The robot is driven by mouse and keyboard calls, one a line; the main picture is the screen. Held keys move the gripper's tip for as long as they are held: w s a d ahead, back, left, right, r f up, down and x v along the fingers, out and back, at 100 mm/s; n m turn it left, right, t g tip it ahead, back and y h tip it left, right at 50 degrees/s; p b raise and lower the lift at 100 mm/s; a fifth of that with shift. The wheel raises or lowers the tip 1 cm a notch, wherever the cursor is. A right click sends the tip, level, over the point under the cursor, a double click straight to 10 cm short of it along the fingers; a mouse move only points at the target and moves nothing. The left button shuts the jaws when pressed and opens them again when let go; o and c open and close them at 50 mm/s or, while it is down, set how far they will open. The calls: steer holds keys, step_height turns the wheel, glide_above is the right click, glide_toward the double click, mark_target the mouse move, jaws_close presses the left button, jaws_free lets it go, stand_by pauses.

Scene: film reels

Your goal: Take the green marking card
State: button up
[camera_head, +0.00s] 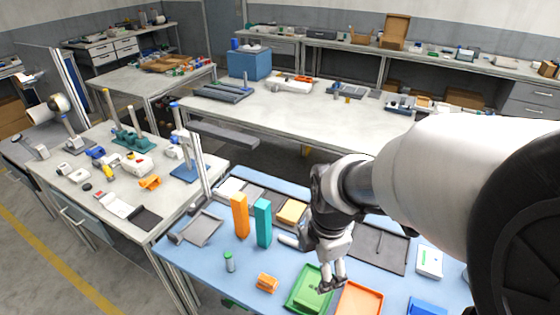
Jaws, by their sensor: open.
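A green tray (293,303) lies near the front of the blue-topped table. Something flat and green (312,295) lies in it; it may be the green marking card, but it is too small to tell for sure. My gripper (332,287) is open and points down over the right part of the green tray. Its fingers hide part of the tray's right side. I cannot tell whether the fingertips touch anything. A white item with a small green mark (430,259) lies farther right.
An orange tray (376,297) is right beside the green one. An upright orange block (240,215) and teal block (263,222) stand to the left. A dark tray (378,250) is behind.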

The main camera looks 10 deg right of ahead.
steer(key=shift+o, duration=0.6)
step_height(320, 180, down, 7)
steer(key=w+n+g+p, duration=0.1)
steer(key=w+n, duration=0.1)
steer(key=n, duration=0.6)
steer(key=shift+w+r, duration=0.2)
steer(key=shift+w, duration=0.2)
steer(key=b, duration=0.4)
glide_above(307, 303)
steer(key=shift+n, duration=0.4)
step_height(307, 303, down, 13)
steer(key=shift+w+r, duration=0.1)
steer(key=shift+w, duration=0.05)
steer(key=f+b, duration=0.2)
steer(key=f, duration=0.3)
steer(key=shift+s+f, duration=0.2)
steer(key=shift+r, duration=0.1)
steer(key=shift+c, duration=0.4)
steer(key=c, duration=1)
steer(key=shift+r, duration=0.1)
